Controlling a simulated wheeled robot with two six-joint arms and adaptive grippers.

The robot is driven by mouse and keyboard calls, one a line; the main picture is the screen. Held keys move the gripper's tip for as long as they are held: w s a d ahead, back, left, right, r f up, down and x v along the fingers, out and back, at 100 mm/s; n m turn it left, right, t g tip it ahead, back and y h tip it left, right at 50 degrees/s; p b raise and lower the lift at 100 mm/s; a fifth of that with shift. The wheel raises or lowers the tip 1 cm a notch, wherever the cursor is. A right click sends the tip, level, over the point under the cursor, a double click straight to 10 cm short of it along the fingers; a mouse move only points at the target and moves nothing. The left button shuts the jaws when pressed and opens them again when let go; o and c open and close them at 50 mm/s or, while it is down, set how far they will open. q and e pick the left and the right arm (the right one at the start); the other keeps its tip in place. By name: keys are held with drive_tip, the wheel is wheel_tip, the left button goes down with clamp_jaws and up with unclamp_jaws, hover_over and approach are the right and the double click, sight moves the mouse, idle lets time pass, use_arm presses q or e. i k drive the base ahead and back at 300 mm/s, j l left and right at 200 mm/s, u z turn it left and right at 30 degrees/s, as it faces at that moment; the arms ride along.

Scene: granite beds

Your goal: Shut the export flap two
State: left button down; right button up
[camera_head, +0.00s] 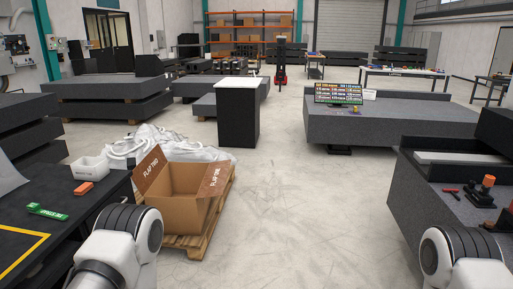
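An open brown cardboard box (184,212) stands on a wooden pallet (190,242) at the left of the aisle. A flap at its left (152,172) stands up and outward; its small white lettering seems to read FLAP TWO. A flap at its right (214,179) also stands up and seems to read FLAP ONE. The box's inside is partly visible and looks empty. My two arms show at the bottom left and bottom right, well apart. My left arm is just in front of the box's lower left side. Neither gripper shows.
A black bench (100,203) at left carries a white bin (91,168), an orange block (84,188) and a green label (47,211). White wrapping (190,150) lies behind the box. A granite bed (415,200) stands at right. The middle floor (290,200) is clear.

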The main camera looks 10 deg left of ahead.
sight(145, 172)
drive_tip(key=i, duration=3.45)
drive_tip(key=i+u, duration=0.3)
drive_tip(key=i, duration=0.25)
drive_tip(key=i+l+u, duration=0.1)
drive_tip(key=i+u, duration=0.2)
drive_tip(key=i, duration=0.25)
drive_tip(key=i+l+u, duration=0.3)
drive_tip(key=i, duration=0.2)
drive_tip(key=i+l+u, duration=0.25)
drive_tip(key=i, duration=0.25)
drive_tip(key=i+j+u, duration=0.25)
drive_tip(key=i+u, duration=0.25)
drive_tip(key=i, duration=0.05)
